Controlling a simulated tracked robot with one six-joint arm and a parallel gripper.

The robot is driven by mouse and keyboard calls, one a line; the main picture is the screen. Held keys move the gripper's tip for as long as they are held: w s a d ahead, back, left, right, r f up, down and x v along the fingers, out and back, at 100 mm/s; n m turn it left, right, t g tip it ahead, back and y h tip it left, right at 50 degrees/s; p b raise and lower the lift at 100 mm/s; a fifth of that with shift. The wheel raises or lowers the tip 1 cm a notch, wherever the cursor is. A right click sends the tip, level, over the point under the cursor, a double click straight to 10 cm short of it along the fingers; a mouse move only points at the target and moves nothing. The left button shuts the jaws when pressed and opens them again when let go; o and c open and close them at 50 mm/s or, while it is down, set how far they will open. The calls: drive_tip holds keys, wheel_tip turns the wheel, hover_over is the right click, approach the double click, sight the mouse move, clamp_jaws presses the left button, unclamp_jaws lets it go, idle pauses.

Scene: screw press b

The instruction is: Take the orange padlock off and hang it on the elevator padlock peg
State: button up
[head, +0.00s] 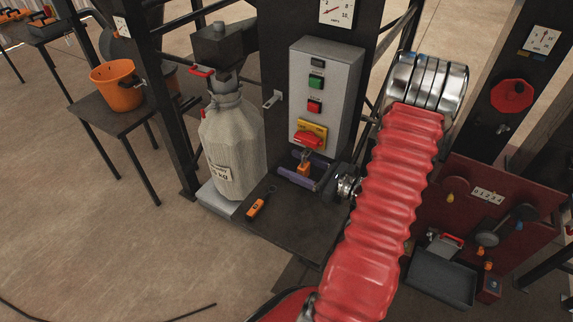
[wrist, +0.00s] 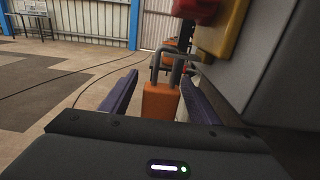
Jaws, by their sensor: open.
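The orange padlock (head: 303,169) hangs below the red switch handle (head: 308,141) on its yellow plate (head: 318,129), at the foot of the grey control box. In the wrist view the orange padlock (wrist: 160,103) is upright, with its grey shackle at the top. My gripper (head: 292,172) is open, with its purple fingers on either side of the padlock body. In the wrist view a gap shows beside the body within my gripper (wrist: 160,80). I cannot tell which fitting is the elevator padlock peg.
The grey control box (head: 327,85) stands close behind my gripper. A full sack (head: 232,145) stands left of it. A dark table (head: 285,222) below holds an orange-and-black device (head: 257,208). A red board (head: 510,205) with hung items stands at right.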

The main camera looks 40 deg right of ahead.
drive_tip(key=shift+x, duration=0.9)
drive_tip(key=shift+c, duration=0.3)
drive_tip(key=c, duration=1.2)
drive_tip(key=o, duration=1.3)
drive_tip(key=shift+w, duration=0.15)
drive_tip(key=shift+c, duration=0.2)
